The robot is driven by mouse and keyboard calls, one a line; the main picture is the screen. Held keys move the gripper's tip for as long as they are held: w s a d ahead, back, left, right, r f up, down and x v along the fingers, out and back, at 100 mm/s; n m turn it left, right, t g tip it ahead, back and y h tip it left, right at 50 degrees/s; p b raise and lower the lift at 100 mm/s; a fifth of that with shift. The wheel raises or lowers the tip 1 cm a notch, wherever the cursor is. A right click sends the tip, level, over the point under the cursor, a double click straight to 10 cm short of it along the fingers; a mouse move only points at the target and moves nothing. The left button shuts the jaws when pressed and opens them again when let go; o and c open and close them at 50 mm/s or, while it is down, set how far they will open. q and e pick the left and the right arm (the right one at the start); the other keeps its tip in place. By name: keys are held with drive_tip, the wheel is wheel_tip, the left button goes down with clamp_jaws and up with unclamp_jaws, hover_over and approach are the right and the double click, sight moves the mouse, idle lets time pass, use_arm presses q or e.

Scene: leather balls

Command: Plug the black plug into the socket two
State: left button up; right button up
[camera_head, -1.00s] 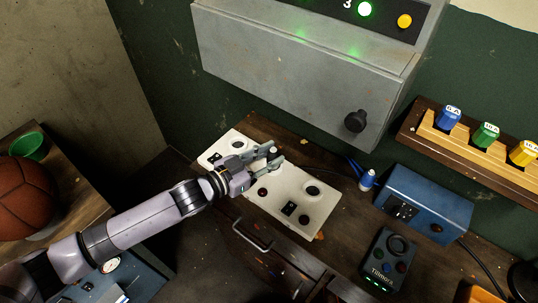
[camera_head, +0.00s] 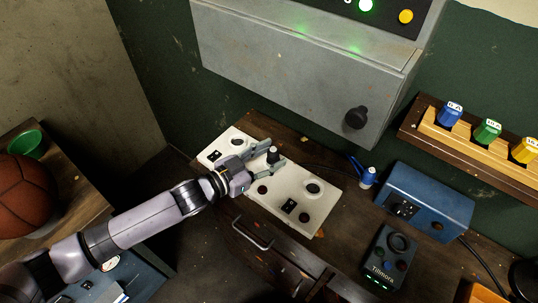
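The black plug (camera_head: 273,157), dark with a pale top, stands upright at the white socket panel (camera_head: 326,204) on the wooden bench. My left gripper (camera_head: 277,153) reaches over the panel from the left. Its fingers are spread on either side of the plug, with a visible gap. Whether the plug is seated in a hole cannot be told, as its foot is partly hidden by the gripper. No label reading "two" is legible. My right gripper is not in view.
A grey cabinet (camera_head: 300,80) with a black knob (camera_head: 356,118) overhangs behind the panel. To the right are a blue-and-white plug (camera_head: 368,178), a blue box (camera_head: 430,200) and a black Tilmora device (camera_head: 388,258). A basketball (camera_head: 25,195) lies far left.

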use_arm(q)
drive_tip(key=shift+o, duration=0.4)
drive_tip(key=v, duration=1.2)
drive_tip(key=shift+d, duration=0.1)
